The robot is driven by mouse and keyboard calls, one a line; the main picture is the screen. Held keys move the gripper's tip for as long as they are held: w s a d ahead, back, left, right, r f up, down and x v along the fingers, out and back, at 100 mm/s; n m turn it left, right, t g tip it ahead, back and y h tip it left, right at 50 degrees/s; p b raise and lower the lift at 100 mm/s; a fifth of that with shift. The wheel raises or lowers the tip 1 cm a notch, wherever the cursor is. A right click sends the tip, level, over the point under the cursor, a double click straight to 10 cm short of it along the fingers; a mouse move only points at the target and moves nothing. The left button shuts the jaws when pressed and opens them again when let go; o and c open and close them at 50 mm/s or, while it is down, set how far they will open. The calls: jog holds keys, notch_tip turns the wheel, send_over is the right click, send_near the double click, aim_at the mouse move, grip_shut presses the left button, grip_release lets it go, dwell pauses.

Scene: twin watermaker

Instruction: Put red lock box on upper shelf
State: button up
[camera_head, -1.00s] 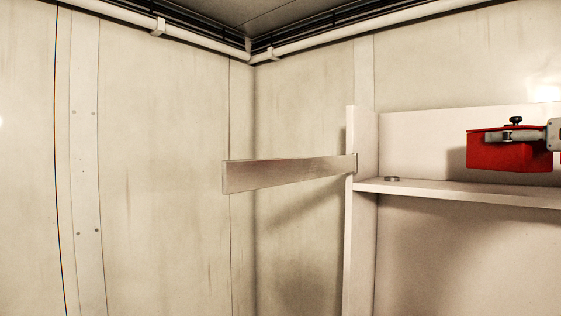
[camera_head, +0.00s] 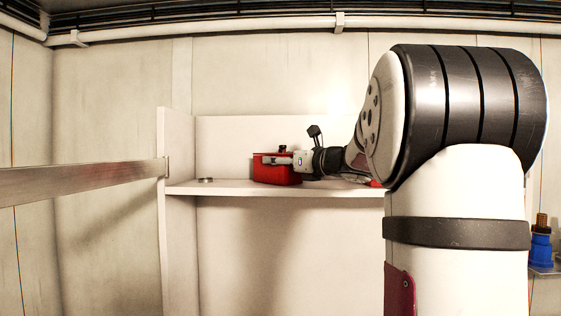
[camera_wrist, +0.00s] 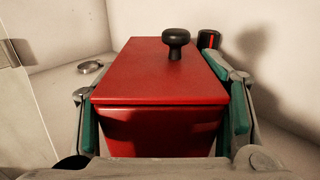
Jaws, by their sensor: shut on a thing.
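The red lock box (camera_head: 276,169), with a black knob on its lid, is upright at the upper shelf (camera_head: 226,189). Its underside appears at the level of the shelf board; I cannot tell for sure whether it touches. My gripper (camera_head: 279,160) reaches in from the right and is shut on the box. In the wrist view, the box (camera_wrist: 160,75) sits between the two green-padded fingers of my gripper (camera_wrist: 163,112), one on each side.
A small metal ring (camera_head: 205,180) lies on the shelf left of the box. A dark cylinder with a red stripe (camera_wrist: 209,39) stands behind it. A red item (camera_head: 375,183) is partly hidden by my arm. A metal bar (camera_head: 85,180) juts out left of the shelf.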

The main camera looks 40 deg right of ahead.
jog(key=shift+r, duration=0.1)
jog(key=o, duration=1.9)
jog(key=shift+s, duration=0.2)
jog(key=s, duration=1.1)
jog(key=shift+s+a, duration=0.35)
